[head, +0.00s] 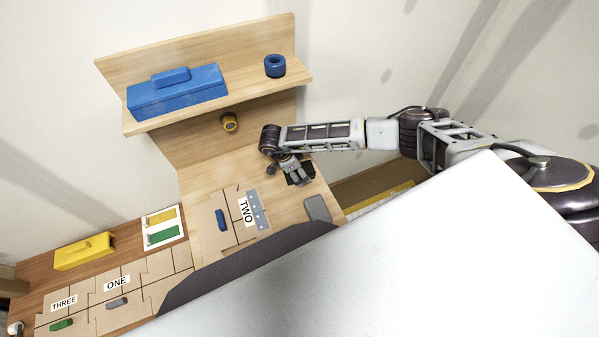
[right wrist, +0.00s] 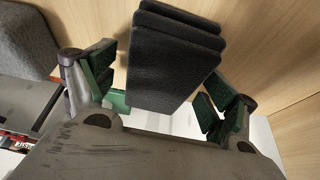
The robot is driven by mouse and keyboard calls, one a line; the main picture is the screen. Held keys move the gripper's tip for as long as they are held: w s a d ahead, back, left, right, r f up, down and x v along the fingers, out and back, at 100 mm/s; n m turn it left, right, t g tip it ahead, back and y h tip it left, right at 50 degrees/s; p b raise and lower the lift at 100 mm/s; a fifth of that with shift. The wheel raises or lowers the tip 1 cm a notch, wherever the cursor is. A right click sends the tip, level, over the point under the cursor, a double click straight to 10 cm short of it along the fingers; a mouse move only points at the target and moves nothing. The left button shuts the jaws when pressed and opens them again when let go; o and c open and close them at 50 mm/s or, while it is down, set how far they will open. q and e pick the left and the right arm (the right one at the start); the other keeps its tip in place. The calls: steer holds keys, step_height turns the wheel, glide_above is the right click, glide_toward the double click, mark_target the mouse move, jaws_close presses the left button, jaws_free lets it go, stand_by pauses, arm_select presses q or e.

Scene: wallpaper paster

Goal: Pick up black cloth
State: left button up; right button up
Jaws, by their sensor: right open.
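The black cloth (head: 306,179) lies on the wooden worktop below the shelf, partly covered by my right gripper (head: 291,170) in the head view. In the right wrist view the black cloth (right wrist: 170,55) looks like a folded stack of several dark layers. It stands between the two green-padded fingers of my right gripper (right wrist: 158,88). The fingers are open, one on each side, with a visible gap at the right finger; I cannot tell whether the left one touches. My left gripper is not in view.
A grey block-like piece (head: 317,208) lies near the worktop's front edge. A blue toolbox (head: 178,92) and a blue roll (head: 274,66) stand on the shelf (head: 215,110). A yellow roll (head: 229,122) is below it. Boxes labelled TWO (head: 232,222) stand left of the cloth.

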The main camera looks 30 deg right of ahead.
steer(key=c, duration=1.1)
steer(key=shift+r, duration=0.2)
steer(key=shift+r+p, duration=0.2)
steer(key=shift+p, duration=0.15)
step_height(320, 180, up, 10)
steer(key=shift+f+b, duration=0.15)
steer(key=shift+b, duration=0.7)
